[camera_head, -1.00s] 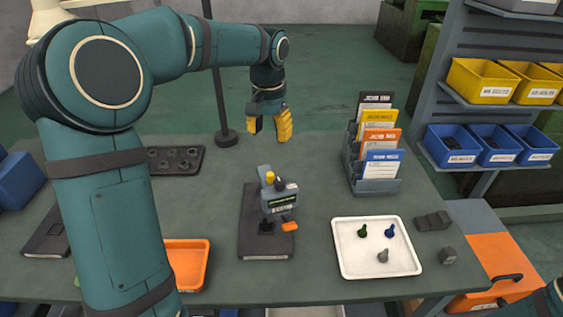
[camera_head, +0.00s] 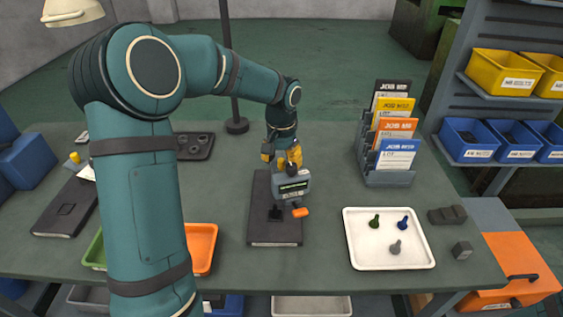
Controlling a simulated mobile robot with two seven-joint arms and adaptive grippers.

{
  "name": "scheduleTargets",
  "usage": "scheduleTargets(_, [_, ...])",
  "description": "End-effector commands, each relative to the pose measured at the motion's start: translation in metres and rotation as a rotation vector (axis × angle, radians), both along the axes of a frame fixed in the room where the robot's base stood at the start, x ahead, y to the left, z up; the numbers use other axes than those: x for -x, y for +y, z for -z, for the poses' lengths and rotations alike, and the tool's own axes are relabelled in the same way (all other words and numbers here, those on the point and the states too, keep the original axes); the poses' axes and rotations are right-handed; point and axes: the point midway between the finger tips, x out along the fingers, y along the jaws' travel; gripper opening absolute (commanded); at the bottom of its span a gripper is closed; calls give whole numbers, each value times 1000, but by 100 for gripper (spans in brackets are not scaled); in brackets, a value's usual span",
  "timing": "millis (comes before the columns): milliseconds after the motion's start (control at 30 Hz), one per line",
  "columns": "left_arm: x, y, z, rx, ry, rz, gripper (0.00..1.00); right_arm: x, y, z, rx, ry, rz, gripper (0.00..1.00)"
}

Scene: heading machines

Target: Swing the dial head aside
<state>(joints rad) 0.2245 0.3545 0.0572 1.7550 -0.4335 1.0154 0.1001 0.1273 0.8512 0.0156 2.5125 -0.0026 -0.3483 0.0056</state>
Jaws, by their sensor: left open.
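The dial head (camera_head: 291,187) is a grey block with a small dark display, a dark knob on top and an orange lever (camera_head: 300,212) at its lower right. It stands over a dark flat base plate (camera_head: 272,237) on the bench. My left gripper (camera_head: 284,158), with yellow fingers, points down right behind and above the dial head. Its fingers are apart, and their lower ends are partly hidden by the head and knob. I cannot tell whether they touch it. My right gripper is not in view.
A white tray (camera_head: 356,258) with three small pegs lies to the right. A card rack (camera_head: 388,177) stands behind it. An orange tray (camera_head: 203,240) is partly hidden by my left arm.

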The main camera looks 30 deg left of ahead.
Motion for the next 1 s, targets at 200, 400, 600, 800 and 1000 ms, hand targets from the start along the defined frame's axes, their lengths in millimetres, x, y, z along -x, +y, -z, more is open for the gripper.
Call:
scheduleTargets(200, [0, 0, 1, 0, -1, 0, 52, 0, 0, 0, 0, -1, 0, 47])
scheduleTargets(400, [0, 0, 1, 0, -1, 0, 16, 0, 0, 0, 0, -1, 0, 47])
scheduleTargets(600, [0, 0, 1, 0, -1, 0, 0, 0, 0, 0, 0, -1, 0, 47])
scheduleTargets(800, [-1, -1, 1, 0, -1, -18, 0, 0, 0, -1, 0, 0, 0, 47])
scheduleTargets(1000, [-5, -4, 0, 1, -1, -99, 0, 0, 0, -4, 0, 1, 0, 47])
